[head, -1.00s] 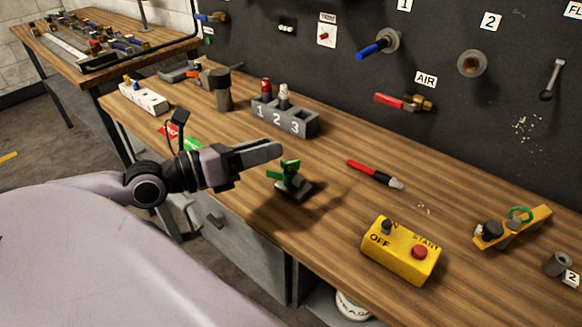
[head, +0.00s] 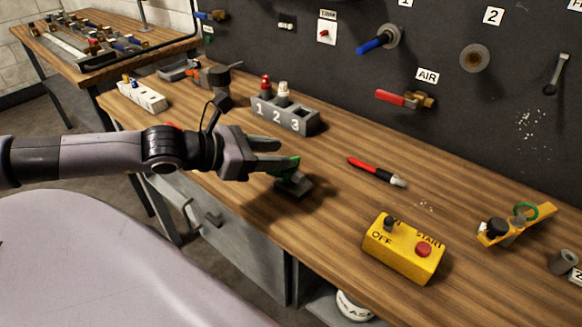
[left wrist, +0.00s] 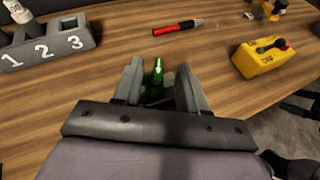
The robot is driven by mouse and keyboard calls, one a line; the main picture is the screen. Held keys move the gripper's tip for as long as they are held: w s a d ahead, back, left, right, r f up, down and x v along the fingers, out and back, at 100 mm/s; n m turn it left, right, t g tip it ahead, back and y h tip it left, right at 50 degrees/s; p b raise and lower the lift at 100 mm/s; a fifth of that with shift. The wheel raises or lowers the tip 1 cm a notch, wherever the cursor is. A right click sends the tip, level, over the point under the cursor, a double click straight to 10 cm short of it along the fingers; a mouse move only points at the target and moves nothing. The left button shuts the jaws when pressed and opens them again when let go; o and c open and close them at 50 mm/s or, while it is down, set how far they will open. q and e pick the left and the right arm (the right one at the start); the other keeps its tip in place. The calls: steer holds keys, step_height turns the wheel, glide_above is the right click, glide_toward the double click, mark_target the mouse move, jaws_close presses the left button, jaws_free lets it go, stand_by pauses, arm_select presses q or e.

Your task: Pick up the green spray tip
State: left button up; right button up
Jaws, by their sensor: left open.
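The green spray tip (head: 289,169) sits on a small dark base (head: 296,187) on the wooden bench. My left gripper (head: 280,156) is open, with its fingers reaching right to the tip and partly covering it in the head view. In the left wrist view the green tip (left wrist: 157,72) stands between the two spread fingers (left wrist: 158,88), with gaps visible on both sides. The lower part of its base is hidden there. My right gripper is not in view.
A grey rack numbered 1, 2, 3 (head: 293,120) stands behind the gripper. A yellow switch box (head: 402,252) is at the bench's front. Bench surface around the tip is clear.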

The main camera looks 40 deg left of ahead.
mark_target(291, 169)
arm_select(q)
steer(key=shift+w+f, duration=0.1)
steer(key=shift+w+d+f+b, duration=0.2)
steer(key=shift+w+f+b, duration=0.3)
steer(key=shift+b, duration=0.6)
steer(key=shift+w+d+f, duration=0.25)
steer(key=shift+w+f, duration=0.1)
steer(key=shift+w, duration=0.1)
steer(key=shift+w+d+f, duration=0.1)
steer(key=shift+w, duration=0.25)
steer(key=shift+x, duration=0.75)
steer(key=shift+s, duration=0.1)
jaws_close()
